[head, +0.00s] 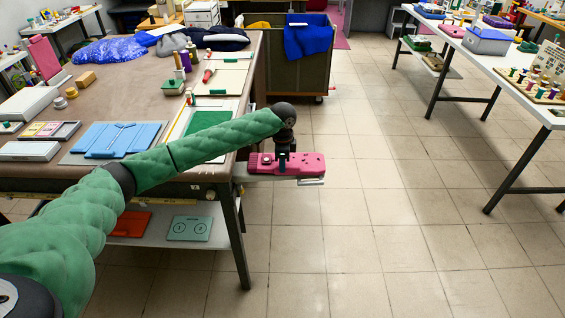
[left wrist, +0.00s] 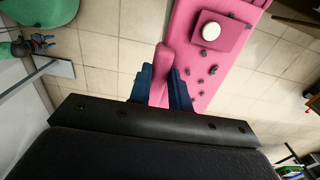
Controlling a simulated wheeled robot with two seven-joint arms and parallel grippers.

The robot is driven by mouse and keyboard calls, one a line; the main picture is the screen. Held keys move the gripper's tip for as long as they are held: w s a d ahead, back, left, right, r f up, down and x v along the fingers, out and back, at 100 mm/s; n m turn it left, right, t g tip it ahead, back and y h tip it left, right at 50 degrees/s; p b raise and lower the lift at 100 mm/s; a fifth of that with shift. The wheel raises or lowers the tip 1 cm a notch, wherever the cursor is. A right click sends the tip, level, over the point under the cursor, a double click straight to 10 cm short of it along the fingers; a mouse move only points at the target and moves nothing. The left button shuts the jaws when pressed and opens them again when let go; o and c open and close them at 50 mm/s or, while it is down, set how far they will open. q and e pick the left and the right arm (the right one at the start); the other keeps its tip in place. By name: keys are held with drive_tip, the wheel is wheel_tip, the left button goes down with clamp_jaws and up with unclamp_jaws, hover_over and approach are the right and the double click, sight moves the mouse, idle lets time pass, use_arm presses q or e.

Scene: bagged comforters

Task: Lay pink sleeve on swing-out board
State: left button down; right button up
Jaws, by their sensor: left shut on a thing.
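The pink sleeve (head: 308,162) is a long pink piece with small dark spots, just off the right edge of the brown table. In the left wrist view the blue fingers of the gripper (left wrist: 162,88) are shut on a narrow raised part of the pink sleeve (left wrist: 205,75), which also carries a pink block with a white round top. A grey swing-out board (head: 252,179) juts from the table's right side under the sleeve. I cannot tell whether sleeve and board touch.
The brown table (head: 120,82) holds a blue folded garment (head: 118,140), a green panel (head: 208,121) and several small items. A bin with blue cloth (head: 305,40) stands behind. A white table (head: 500,60) is at right. The tiled floor between is clear.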

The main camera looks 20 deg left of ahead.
use_arm(q)
drive_tip(key=shift+f, duration=0.25)
use_arm(e)
drive_tip(key=shift+w+r, duration=0.15)
use_arm(q)
drive_tip(key=c, duration=1.2)
unclamp_jaws()
use_arm(e)
drive_tip(key=shift+d, duration=0.15)
use_arm(q)
drive_tip(key=shift+o, duration=0.4)
drive_tip(key=o, duration=0.5)
drive_tip(key=shift+o, duration=0.2)
drive_tip(key=shift+r, duration=0.15)
drive_tip(key=shift+r+p, duration=0.35)
drive_tip(key=shift+p, duration=0.15)
drive_tip(key=shift+r, duration=0.25)
use_arm(e)
drive_tip(key=shift+s+d+f, duration=0.2)
drive_tip(key=shift+s+f, duration=0.15)
drive_tip(key=shift+s, duration=0.15)
drive_tip(key=shift+s+d+f, duration=0.15)
drive_tip(key=shift+s+f, duration=0.15)
drive_tip(key=shift+s, duration=0.2)
